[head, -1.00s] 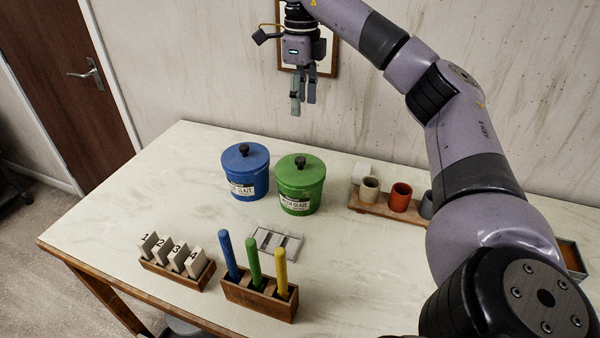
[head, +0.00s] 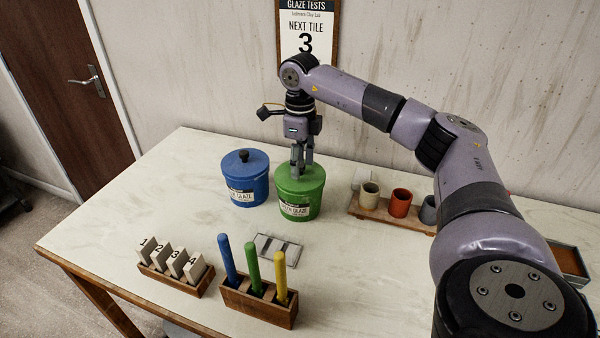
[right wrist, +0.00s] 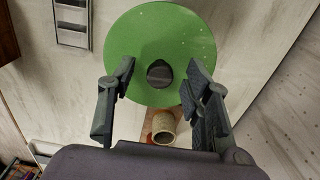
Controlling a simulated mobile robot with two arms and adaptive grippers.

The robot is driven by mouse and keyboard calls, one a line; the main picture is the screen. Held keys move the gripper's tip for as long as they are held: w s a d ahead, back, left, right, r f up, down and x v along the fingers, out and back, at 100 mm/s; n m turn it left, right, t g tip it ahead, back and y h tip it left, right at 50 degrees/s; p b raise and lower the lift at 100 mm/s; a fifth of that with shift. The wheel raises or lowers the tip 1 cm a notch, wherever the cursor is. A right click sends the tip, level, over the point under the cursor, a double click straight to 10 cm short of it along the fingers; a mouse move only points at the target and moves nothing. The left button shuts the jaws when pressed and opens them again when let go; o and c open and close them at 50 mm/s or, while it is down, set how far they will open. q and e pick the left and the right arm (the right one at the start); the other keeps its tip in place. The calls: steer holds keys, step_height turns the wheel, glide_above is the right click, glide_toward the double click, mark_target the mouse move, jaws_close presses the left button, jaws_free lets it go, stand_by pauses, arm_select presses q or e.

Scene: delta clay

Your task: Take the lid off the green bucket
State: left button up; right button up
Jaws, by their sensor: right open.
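The green bucket (head: 299,207) stands on the table with its green lid (head: 312,177) on top. The lid also fills the middle of the right wrist view (right wrist: 160,28), with its dark round knob (right wrist: 159,73) at the centre. My right gripper (head: 301,172) is straight above the lid, pointing down. Its fingers are open on either side of the knob; in the head view they hide the knob, and I cannot tell whether they touch it. My left gripper is not in view.
A blue lidded bucket (head: 247,190) stands close to the left. A wooden rack (head: 365,209) with cups is on the right. In front are a grey metal tray (head: 278,248), a holder with coloured sticks (head: 257,303) and numbered tiles (head: 172,260). A sign (head: 306,30) hangs behind.

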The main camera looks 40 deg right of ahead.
steer(key=shift+f, duration=0.55)
jaws_close()
